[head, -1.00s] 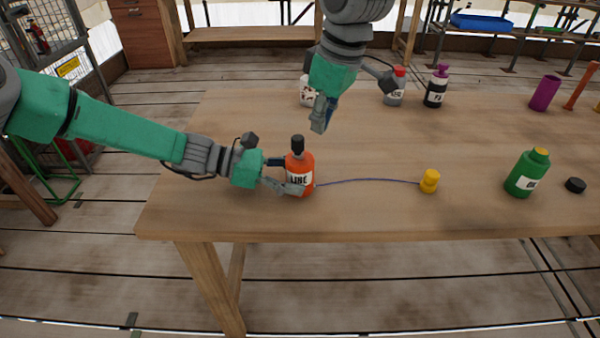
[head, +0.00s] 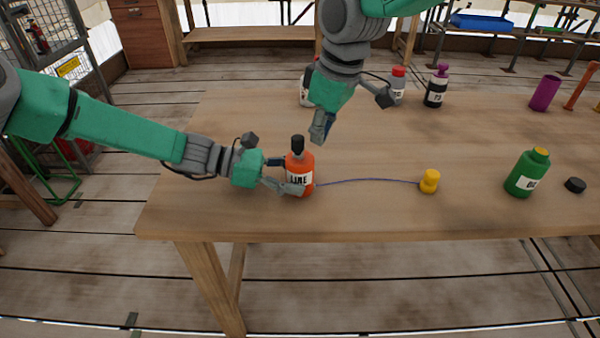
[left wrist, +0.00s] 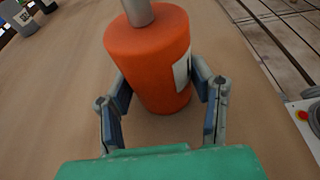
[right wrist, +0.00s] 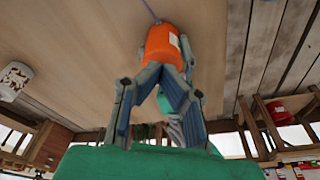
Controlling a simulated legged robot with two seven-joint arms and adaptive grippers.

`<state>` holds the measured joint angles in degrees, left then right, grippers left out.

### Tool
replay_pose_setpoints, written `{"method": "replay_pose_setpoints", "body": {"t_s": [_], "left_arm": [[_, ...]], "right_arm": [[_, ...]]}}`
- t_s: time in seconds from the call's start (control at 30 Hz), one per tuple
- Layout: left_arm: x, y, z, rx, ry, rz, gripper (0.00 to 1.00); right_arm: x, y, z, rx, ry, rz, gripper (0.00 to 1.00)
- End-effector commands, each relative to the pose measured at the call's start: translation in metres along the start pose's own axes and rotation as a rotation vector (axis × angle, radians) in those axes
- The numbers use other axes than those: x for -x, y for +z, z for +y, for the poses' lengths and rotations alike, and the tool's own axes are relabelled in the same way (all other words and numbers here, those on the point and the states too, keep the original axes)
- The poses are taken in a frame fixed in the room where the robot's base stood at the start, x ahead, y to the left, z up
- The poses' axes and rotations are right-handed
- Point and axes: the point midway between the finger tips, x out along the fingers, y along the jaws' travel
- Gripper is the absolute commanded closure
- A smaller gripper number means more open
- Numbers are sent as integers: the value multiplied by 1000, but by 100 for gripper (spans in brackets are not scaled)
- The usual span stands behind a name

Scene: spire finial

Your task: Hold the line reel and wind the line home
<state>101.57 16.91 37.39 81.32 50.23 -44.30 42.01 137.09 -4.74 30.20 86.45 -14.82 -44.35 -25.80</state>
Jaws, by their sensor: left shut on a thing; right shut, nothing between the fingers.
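The line reel (head: 300,167) is an orange bottle-like body with a white LINE label and a dark knob (head: 297,145) on top. It stands upright on the table near the front left. My left gripper (head: 287,176) is shut on its sides; the left wrist view also shows the reel (left wrist: 150,60) between the fingers. A thin purple line (head: 365,180) runs right along the table from the reel to a yellow weight-like piece (head: 429,181). My right gripper (head: 318,140) is shut and empty, above and behind the knob, apart from it. The right wrist view shows the reel (right wrist: 163,45) beyond its fingertips.
A grey red-capped bottle (head: 397,88), a dark purple-capped bottle (head: 435,90) and a purple cup (head: 545,93) stand at the back.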

Motion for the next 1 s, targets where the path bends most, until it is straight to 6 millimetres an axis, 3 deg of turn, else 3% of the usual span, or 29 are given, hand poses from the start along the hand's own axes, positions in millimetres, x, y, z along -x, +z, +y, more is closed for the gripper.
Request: {"method": "replay_pose_setpoints", "body": {"t_s": [1.0], "left_arm": [[0,0,0,0,1,0,67]], "right_arm": [[-7,-8,-9,0,0,-1,100]]}}
